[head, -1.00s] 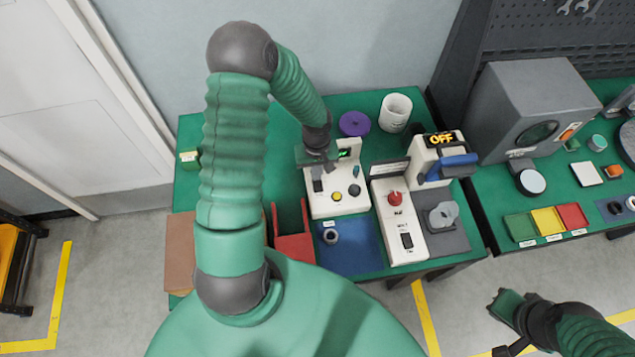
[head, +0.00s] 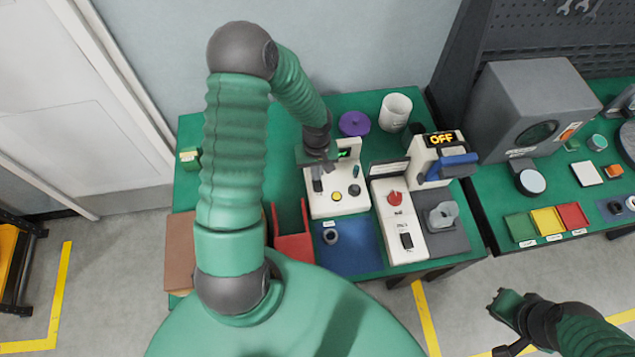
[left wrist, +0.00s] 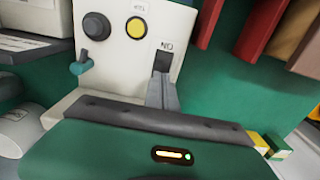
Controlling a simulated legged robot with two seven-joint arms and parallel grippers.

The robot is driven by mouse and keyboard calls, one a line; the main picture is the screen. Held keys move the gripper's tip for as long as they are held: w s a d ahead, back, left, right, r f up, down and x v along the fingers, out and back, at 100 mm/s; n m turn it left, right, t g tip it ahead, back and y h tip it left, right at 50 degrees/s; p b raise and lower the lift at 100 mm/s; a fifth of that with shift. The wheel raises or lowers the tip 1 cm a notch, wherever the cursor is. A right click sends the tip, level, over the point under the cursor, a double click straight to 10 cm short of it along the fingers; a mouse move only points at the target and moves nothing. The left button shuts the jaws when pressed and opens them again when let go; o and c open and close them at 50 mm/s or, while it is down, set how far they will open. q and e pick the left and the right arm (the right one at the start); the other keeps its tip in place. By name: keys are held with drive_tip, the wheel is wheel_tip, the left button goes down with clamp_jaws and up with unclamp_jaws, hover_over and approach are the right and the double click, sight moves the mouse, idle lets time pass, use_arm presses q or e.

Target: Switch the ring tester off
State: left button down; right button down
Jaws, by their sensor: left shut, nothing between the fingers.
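A white tester box (head: 325,206) stands on the green table, with a small green-lit display (head: 344,154), a yellow button (head: 336,196) and a dark knob (head: 354,190). Its black switch (left wrist: 163,62) shows in the left wrist view beside an upside-down "ON" label.
Right of the tester is a white unit (head: 398,220) with a red knob, then a display reading "OFF" (head: 441,139). A red holder (head: 293,245) and a blue mat (head: 352,252) with a ring lie in front. A purple round thing (head: 354,123) stands behind.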

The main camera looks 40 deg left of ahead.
use_arm(q)
drive_tip(key=shift+f+b, duration=0.6)
drive_tip(key=shift+f, duration=0.2)
wheel_tip(320, 180, up, 7)
drive_tip(key=p, duration=0.6)
idle(0.6)
